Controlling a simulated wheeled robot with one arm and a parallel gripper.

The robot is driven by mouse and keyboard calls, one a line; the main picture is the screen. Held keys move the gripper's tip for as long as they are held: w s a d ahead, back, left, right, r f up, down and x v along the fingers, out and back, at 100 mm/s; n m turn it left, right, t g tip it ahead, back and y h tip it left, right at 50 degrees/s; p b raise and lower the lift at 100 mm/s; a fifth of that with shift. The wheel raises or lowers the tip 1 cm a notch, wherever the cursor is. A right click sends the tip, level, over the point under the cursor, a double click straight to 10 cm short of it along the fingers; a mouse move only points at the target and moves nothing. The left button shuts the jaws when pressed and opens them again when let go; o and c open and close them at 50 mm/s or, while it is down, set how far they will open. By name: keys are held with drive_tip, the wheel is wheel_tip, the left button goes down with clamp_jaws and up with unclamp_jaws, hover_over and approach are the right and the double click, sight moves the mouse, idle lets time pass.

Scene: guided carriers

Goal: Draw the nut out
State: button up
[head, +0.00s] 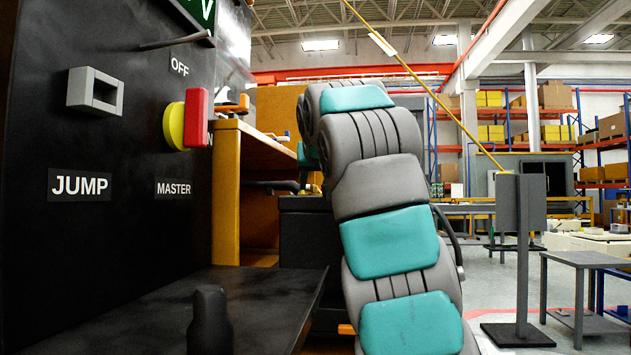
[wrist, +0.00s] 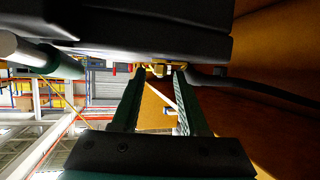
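In the wrist view, the two dark green fingers of my gripper (wrist: 160,76) stand apart. Their tips reach to the lower edge of a dark block (wrist: 130,40). A small yellow, brass-like piece (wrist: 158,70) shows at that edge between the tips; it may be the nut, but it is too small and shadowed to be sure. I see no clear contact between it and the fingers. In the head view, my grey and teal arm hides the gripper and whatever is in front of it.
A black panel with a red and yellow master switch (head: 195,120) and a grey square bracket (head: 95,91) stands at left. A black shelf (head: 240,300) juts out below. A wooden bench (head: 228,190) is behind. A dark cable (wrist: 255,88) runs right of the fingers.

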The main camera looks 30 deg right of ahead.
clamp_jaws()
idle(0.6)
idle(0.3)
